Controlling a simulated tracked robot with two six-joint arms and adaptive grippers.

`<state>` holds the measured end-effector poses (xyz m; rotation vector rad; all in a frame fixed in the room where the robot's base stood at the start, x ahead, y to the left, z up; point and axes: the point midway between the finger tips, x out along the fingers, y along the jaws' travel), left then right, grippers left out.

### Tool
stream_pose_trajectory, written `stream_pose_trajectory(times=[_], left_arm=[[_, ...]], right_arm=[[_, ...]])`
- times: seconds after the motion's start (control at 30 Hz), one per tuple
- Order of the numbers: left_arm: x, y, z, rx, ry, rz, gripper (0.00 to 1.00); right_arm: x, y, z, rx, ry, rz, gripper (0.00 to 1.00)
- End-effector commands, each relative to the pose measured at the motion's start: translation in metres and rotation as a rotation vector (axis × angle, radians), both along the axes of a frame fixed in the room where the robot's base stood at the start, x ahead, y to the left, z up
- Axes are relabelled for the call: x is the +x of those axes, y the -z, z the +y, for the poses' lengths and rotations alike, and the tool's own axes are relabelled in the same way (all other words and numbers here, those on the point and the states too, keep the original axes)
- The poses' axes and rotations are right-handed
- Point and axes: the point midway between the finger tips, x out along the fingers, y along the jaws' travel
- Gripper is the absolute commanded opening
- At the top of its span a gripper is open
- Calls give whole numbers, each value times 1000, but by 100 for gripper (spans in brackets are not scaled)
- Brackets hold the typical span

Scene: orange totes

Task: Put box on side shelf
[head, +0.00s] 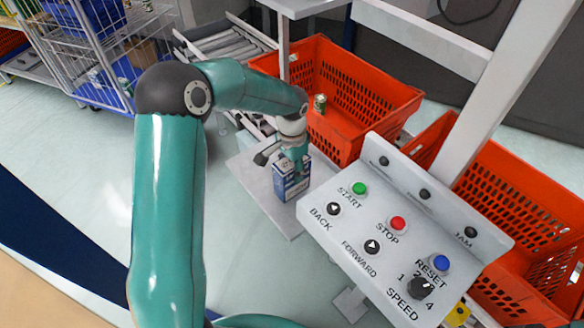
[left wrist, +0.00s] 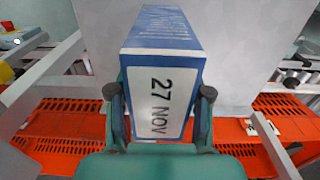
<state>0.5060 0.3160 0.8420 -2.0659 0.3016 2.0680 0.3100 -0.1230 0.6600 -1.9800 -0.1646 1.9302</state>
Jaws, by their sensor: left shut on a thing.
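A blue-and-white box (head: 291,184) is upright at the light grey side shelf (head: 251,176), beside the near orange tote. My left gripper (head: 293,160) is shut on the upper part of the box from above. In the left wrist view the box (left wrist: 163,55) sits between the two dark fingers of the gripper (left wrist: 160,108), with "27 NOV" printed on its face. The box's base looks at or just above the shelf surface; contact is hard to tell. My right gripper is not in view.
An orange tote (head: 375,135) holding a small can (head: 320,103) stands right behind the shelf. A second orange tote (head: 530,195) is further right. A control panel (head: 405,235) with buttons stands in front. A wire cart (head: 85,45) is at upper left.

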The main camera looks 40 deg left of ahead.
Motion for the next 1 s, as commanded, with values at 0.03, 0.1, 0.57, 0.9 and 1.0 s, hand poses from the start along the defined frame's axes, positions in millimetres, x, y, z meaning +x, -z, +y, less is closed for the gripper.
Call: stream_pose_trajectory(times=[0.03, 0.1, 0.57, 0.9, 1.0], left_arm=[[1, 0, 0, 1, 0, -1, 2], [1, 2, 0, 1, 0, -1, 2], [0, 0, 0, 0, 1, -1, 74], [1, -35, 0, 1, 0, -7, 74], [2, -56, 0, 1, 1, -8, 74]], right_arm=[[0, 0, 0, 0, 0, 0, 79], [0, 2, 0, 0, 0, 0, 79], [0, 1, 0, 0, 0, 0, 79], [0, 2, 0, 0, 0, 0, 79], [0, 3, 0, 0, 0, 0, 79]])
